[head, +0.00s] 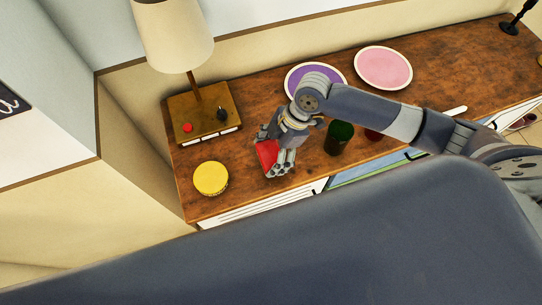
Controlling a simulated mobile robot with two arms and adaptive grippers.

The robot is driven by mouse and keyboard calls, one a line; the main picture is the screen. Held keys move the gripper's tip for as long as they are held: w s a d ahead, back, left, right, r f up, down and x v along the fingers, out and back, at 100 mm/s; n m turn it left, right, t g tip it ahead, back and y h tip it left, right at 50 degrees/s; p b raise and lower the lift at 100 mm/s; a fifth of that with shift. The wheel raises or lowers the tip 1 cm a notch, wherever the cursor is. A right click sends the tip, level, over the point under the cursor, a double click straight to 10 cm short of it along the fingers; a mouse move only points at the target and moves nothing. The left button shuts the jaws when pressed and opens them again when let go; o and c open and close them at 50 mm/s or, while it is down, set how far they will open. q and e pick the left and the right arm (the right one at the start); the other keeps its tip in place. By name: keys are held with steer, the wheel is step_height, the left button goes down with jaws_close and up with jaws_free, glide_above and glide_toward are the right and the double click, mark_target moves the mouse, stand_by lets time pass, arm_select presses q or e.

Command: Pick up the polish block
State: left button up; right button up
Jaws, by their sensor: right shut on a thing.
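A red block (267,155), which I take to be the polish block, is at my right gripper (281,171) above the front part of the wooden cabinet top. My right gripper is shut on the block, and its fingers hide part of it. I cannot tell whether the block is touching the wood or is lifted. My left gripper is not in view.
A yellow round tin (211,178) stands left of my right gripper. A lamp (175,35) is behind it. A dark green bottle (339,137) stands to the right. A purple plate (316,76) and a pink plate (383,68) lie behind.

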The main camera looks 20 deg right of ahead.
steer(key=s+d+r+b, duration=0.1)
steer(key=s+d+b, duration=0.1)
steer(key=s, duration=0.5)
steer(key=s+d+r+b, duration=0.1)
steer(key=s+d, duration=0.1)
steer(key=s, duration=0.6)
steer(key=shift+s+d+r+b, duration=0.2)
steer(key=shift+d+r+b, duration=0.15)
